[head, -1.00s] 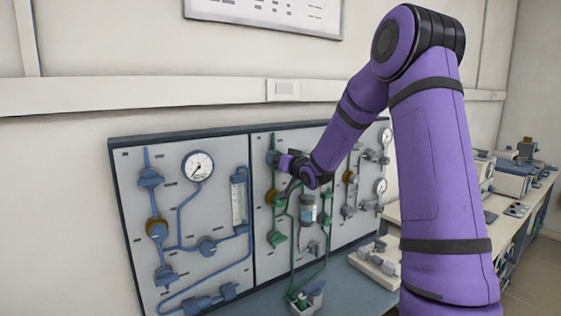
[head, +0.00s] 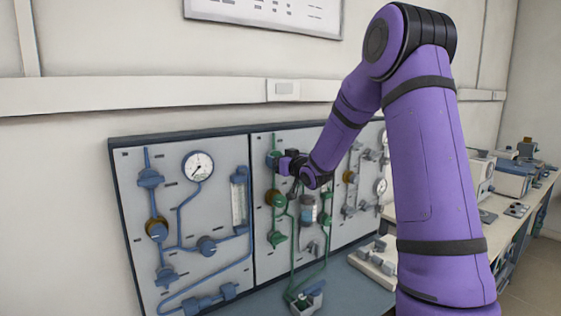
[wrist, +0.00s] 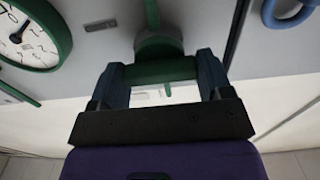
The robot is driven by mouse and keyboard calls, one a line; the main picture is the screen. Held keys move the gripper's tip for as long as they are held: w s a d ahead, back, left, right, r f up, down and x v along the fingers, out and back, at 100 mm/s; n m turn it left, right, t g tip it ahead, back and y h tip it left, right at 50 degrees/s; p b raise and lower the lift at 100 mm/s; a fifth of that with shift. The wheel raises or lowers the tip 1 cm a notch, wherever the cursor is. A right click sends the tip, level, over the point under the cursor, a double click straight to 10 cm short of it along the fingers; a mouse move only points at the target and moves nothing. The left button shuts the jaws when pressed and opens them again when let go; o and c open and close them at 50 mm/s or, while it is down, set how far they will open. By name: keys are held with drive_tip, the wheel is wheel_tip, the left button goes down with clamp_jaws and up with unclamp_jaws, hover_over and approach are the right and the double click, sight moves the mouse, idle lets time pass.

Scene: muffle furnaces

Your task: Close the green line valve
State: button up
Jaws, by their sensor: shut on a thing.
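The green line valve (head: 272,158) is at the top of the green pipework on the wall panel in the head view. In the wrist view its green handle (wrist: 160,71) lies crosswise in front of the round green valve body (wrist: 158,45). My gripper (wrist: 160,76) has one finger at each end of the handle and is shut on it. In the head view my gripper (head: 284,164) is at the panel beside the valve, partly hidden by my wrist.
Blue pipework with a gauge (head: 198,166) is on the left panel. Lower green valves (head: 277,239) and a flask-like vessel (head: 307,211) sit below my gripper. A pale block with fittings (head: 372,264) stands on the bench at right.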

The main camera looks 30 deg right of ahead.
drive_tip(key=o, duration=0.9)
drive_tip(key=shift+s, duration=0.1)
drive_tip(key=s, duration=1)
drive_tip(key=shift+s+d, duration=0.2)
drive_tip(key=shift+s, duration=0.1)
drive_tip(key=s+a+r+m+g+h, duration=0.1)
drive_tip(key=s+a+r+g+h, duration=0.15)
drive_tip(key=s+a, duration=0.2)
drive_tip(key=s+a+r+g+h, duration=0.1)
drive_tip(key=s+a+r+g, duration=0.25)
drive_tip(key=s, duration=0.25)
drive_tip(key=s+a+g+y, duration=0.1)
drive_tip(key=s+a+g, duration=0.1)
drive_tip(key=s, duration=0.5)
drive_tip(key=s+a+f+g+y, duration=0.1)
drive_tip(key=s+a+g, duration=0.1)
drive_tip(key=s+a, duration=0.3)
drive_tip(key=s+a+f+g+y, duration=0.1)
drive_tip(key=s+a, duration=0.3)
drive_tip(key=s, duration=0.7)
drive_tip(key=shift+s+f+g, duration=0.2)
drive_tip(key=shift+s+g, duration=0.05)
drive_tip(key=shift+g, duration=0.65)
